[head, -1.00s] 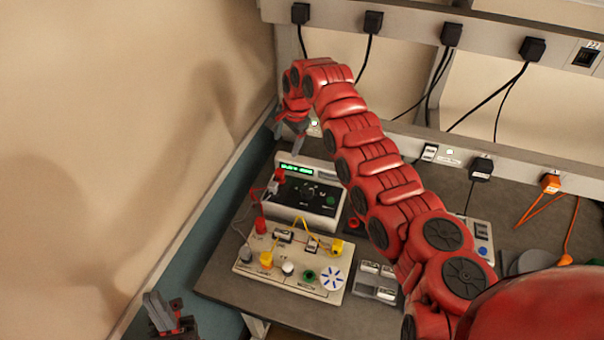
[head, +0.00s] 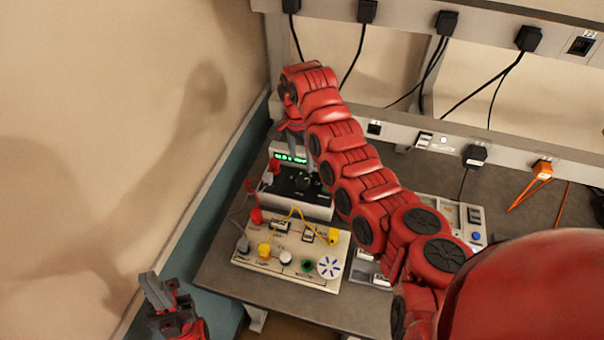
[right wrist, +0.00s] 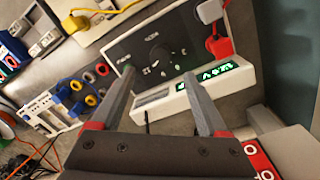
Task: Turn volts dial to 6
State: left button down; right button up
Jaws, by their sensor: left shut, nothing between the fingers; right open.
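The power supply (head: 310,211), a pale box with a black front panel and green display (head: 291,157), stands at the back left of the bench. Its black dial (head: 303,183) shows on the panel, and also in the right wrist view (right wrist: 159,56), ringed by small markings too small to read. My right gripper (right wrist: 159,74) is open and empty, its fingers spread to either side of the dial in that view, apparently above the panel. In the head view my right arm partly hides this gripper. My left gripper (head: 157,290) is shut and empty at the lower left.
A cream circuit board (head: 290,264) with yellow leads and knobs lies in front of the supply. Red plugs (right wrist: 219,47) stick out beside the panel. A wall (head: 110,130) is close on the left. A rail with black plugs (head: 447,24) runs along the back.

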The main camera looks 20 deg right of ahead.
aim_at(302, 179)
notch_tip(302, 179, down, 8)
jog(key=shift+s+d+f, duration=0.1)
jog(key=shift+s+d, duration=0.05)
dwell(0.3)
grip_shut()
